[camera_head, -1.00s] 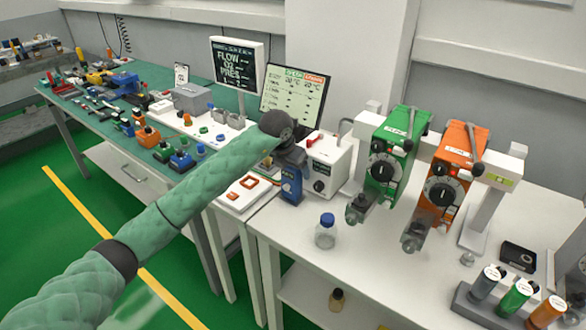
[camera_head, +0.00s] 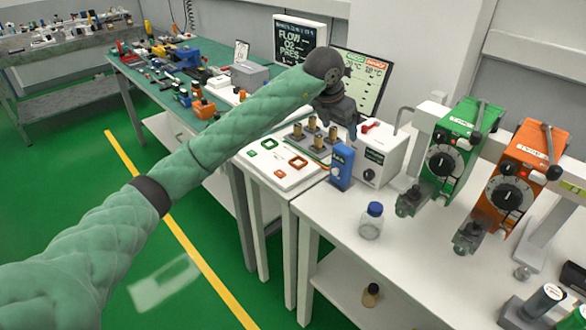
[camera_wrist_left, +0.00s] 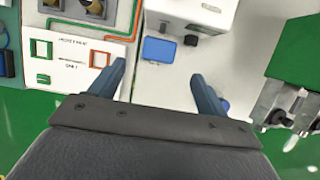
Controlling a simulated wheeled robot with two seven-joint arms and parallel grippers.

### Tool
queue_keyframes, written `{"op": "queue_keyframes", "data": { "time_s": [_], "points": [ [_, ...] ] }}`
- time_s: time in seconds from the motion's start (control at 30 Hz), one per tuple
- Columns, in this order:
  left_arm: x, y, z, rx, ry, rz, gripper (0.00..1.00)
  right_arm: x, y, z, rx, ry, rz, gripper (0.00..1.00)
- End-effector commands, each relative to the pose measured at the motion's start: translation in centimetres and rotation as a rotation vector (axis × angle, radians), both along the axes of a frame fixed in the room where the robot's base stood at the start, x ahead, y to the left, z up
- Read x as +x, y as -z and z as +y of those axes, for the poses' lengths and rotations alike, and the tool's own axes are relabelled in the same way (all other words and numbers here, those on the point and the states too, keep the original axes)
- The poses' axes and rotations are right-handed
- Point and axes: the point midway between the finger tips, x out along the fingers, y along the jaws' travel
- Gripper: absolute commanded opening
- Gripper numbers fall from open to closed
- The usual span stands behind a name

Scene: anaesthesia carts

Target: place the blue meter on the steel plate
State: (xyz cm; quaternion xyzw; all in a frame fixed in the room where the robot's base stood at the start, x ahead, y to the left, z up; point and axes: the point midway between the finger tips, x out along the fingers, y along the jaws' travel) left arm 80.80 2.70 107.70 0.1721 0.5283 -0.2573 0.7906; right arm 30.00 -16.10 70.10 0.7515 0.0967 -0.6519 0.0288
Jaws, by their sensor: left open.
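The blue meter (camera_head: 341,166) stands upright on the white bench, in front of a white box with a black knob. In the left wrist view the blue meter (camera_wrist_left: 160,50) shows from above, just beyond and between the fingertips. My left gripper (camera_head: 341,118) is above the meter and apart from it. Its two fingers are spread and empty in the left wrist view (camera_wrist_left: 160,76). I cannot clearly make out a steel plate; any part of it under or behind the meter is hidden. My right gripper is not in view.
The white box (camera_head: 378,160) is close behind the meter. A blue-capped jar (camera_head: 371,224) stands in front, to the right. A white panel (camera_head: 268,172) with coloured square outlines and brass fittings (camera_head: 315,138) lies left. Green (camera_head: 452,148) and orange (camera_head: 520,185) devices stand right.

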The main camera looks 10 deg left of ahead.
Motion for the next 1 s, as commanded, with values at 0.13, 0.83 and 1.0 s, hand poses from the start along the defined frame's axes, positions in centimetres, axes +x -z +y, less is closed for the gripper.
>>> {"op": "queue_keyframes", "data": {
  "time_s": [0.13,0.83,1.0],
  "points": [
    [-0.2,0.2,-0.3,-0.011,0.006,0.002,0.76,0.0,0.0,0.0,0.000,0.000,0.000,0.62],
    [-14.5,-1.5,-15.2,-1.370,0.169,0.206,0.76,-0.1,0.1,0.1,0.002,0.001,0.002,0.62],
    [-15.4,-3.7,-13.1,-1.739,0.006,0.251,0.76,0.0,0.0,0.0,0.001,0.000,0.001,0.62]
  ]
}}
